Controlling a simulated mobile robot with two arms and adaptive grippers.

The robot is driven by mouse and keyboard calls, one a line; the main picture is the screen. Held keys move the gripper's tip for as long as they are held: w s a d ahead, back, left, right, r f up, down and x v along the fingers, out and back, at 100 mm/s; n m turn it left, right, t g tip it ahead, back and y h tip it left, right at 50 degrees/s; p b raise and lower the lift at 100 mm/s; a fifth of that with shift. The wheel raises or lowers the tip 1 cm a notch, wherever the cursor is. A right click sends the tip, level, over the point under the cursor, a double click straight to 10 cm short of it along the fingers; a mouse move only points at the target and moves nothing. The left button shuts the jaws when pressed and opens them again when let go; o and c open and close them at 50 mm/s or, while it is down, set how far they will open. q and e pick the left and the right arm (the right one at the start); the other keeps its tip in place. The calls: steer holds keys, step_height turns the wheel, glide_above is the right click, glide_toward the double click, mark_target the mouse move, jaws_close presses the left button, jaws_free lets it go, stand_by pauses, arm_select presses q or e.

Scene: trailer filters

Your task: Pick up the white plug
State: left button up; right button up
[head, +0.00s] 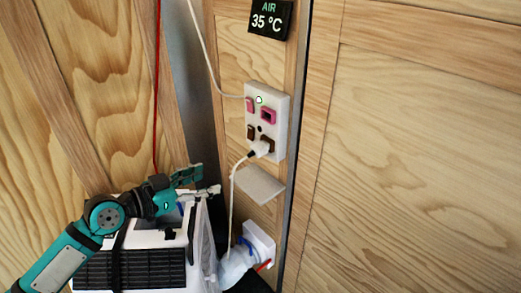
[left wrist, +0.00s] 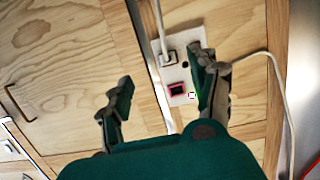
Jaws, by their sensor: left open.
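The white plug (head: 262,148) sits in the lower socket of a white wall panel (head: 281,112), with its white cord hanging down from it. In the left wrist view the plug (left wrist: 168,57) shows near the panel's upper left corner. My left gripper (head: 209,178) is open and empty, below and to the left of the plug in the head view, apart from it. In the left wrist view the spread fingers of my gripper (left wrist: 163,70) frame the panel, and the right finger overlaps part of it. My right gripper is not in view.
A small beige shelf (head: 259,184) juts out under the panel. A white box with a black grille (head: 130,269) stands below my left arm. A white fitting (head: 260,244) is low on the wall. A display (head: 269,18) reads 35 °C. Wood wall fills the right.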

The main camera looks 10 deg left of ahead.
arm_select(q)
step_height(320, 180, up, 3)
steer(key=w+a, duration=0.1)
steer(key=w, duration=0.1)
steer(key=t+p, duration=0.1)
steer(key=p, duration=0.2)
glide_toward(253, 150)
steer(key=x, duration=0.5)
steer(key=shift+w+a+r, duration=0.15)
steer(key=shift+w+a, duration=0.15)
steer(key=shift+a, duration=0.05)
steer(key=shift+w+d, duration=0.35)
steer(key=shift+w, duration=0.05)
steer(key=shift+w+d+p, duration=0.2)
steer(key=shift+d+p, duration=0.05)
steer(key=shift+p, duration=0.2)
steer(key=x, duration=0.2)
steer(key=p+x, duration=0.1)
steer(key=shift+d+f, duration=0.25)
steer(key=shift+d, duration=0.25)
steer(key=shift+w+d+f, duration=0.15)
steer(key=shift+w+d, duration=0.1)
steer(key=shift+w, duration=0.1)
steer(key=shift+a, duration=0.1)
